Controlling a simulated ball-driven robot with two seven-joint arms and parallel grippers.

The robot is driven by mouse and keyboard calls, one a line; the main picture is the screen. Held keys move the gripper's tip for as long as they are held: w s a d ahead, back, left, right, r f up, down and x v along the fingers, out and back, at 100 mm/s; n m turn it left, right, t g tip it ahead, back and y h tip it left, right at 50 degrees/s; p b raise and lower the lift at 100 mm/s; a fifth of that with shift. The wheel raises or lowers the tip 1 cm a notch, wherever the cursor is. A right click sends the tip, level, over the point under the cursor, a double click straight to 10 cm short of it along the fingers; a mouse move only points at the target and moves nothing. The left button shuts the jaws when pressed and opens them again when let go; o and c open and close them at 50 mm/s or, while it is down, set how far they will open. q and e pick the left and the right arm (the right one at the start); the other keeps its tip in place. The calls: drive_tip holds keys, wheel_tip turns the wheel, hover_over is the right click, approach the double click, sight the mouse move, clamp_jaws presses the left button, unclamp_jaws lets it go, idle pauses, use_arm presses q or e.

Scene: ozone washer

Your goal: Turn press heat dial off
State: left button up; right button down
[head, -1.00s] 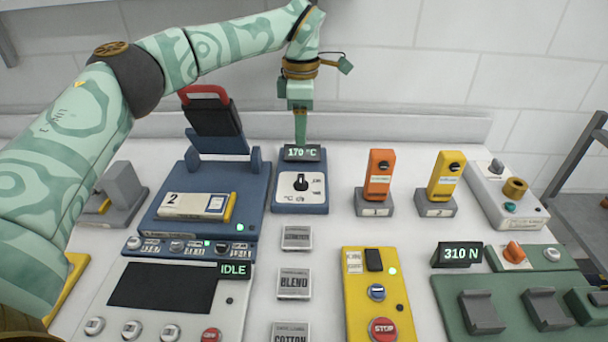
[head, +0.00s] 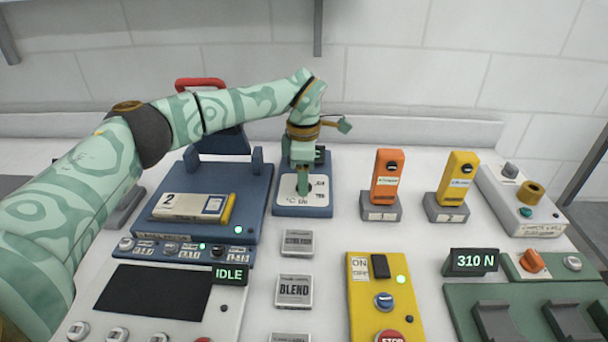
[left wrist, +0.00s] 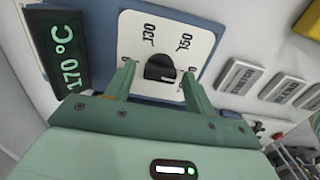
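The press heat dial is a black knob (left wrist: 160,68) on a white scale plate (left wrist: 135,50) of a blue housing (head: 310,211). In the left wrist view a display (left wrist: 65,45) beside it reads 170 °C. My left gripper (head: 302,192) is above the dial plate and hides the knob in the head view. In the left wrist view its two fingers (left wrist: 160,78) are open, one on each side of the knob, with gaps between them and it. My right gripper is not in view.
The blue press (head: 258,205) with a red handle (head: 202,84) stands just left of the dial unit. Orange (head: 386,177) and yellow (head: 457,178) holders stand to the right. Fabric buttons, including BLEND (head: 294,290), lie in front.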

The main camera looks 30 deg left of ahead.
use_arm(q)
drive_tip(key=c, duration=0.8)
drive_tip(key=shift+o, duration=0.2)
